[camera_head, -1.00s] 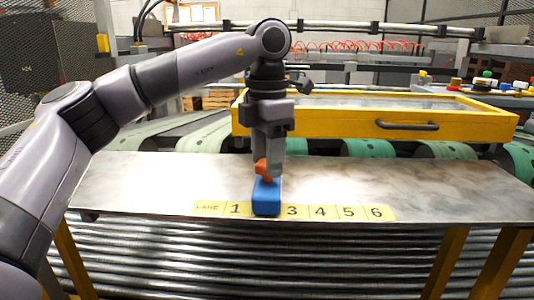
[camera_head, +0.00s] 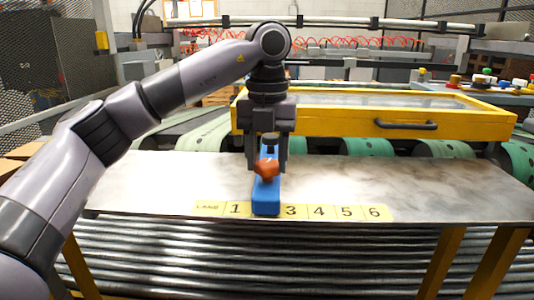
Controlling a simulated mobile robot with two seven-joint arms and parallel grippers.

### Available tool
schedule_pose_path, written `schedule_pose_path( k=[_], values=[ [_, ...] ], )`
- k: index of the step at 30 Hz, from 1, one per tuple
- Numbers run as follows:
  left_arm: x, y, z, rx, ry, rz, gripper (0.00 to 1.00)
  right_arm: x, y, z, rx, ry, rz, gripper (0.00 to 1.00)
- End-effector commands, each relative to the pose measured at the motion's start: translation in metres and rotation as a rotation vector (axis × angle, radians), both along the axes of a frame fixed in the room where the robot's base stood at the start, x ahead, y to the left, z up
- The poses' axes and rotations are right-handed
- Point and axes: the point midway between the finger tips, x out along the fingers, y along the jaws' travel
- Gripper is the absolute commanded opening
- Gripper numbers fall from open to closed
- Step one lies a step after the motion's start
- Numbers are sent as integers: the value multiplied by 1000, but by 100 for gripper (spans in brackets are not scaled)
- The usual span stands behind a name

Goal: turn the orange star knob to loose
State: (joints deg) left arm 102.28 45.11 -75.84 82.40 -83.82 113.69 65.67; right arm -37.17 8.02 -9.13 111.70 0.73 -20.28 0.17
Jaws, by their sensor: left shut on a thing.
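The orange star knob (camera_head: 266,170) sits on top of a blue block (camera_head: 266,198), which stands on the metal plate at lane position 2. My left gripper (camera_head: 267,168) points straight down over the block. It is shut on the knob, with one finger at the left and one at the right of it. Part of the knob's sides is hidden by the fingers. My right gripper is not in view.
A strip with lane numbers (camera_head: 346,211) runs along the front of the metal plate (camera_head: 430,185). Behind the plate is a yellow-framed cover (camera_head: 480,118) with a dark handle (camera_head: 407,125). The plate to the right is clear.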

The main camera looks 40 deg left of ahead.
Motion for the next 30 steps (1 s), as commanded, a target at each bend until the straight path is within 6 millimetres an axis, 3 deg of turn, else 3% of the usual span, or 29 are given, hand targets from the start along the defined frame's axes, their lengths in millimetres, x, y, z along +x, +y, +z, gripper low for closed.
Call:
schedule_pose_path(
  k=[12, 30],
  values=[
    [1, 1, 1, 1, -3, 228, 18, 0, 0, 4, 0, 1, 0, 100],
    [1, 1, 1, 1, -5, 275, 18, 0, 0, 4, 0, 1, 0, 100]
  ],
)
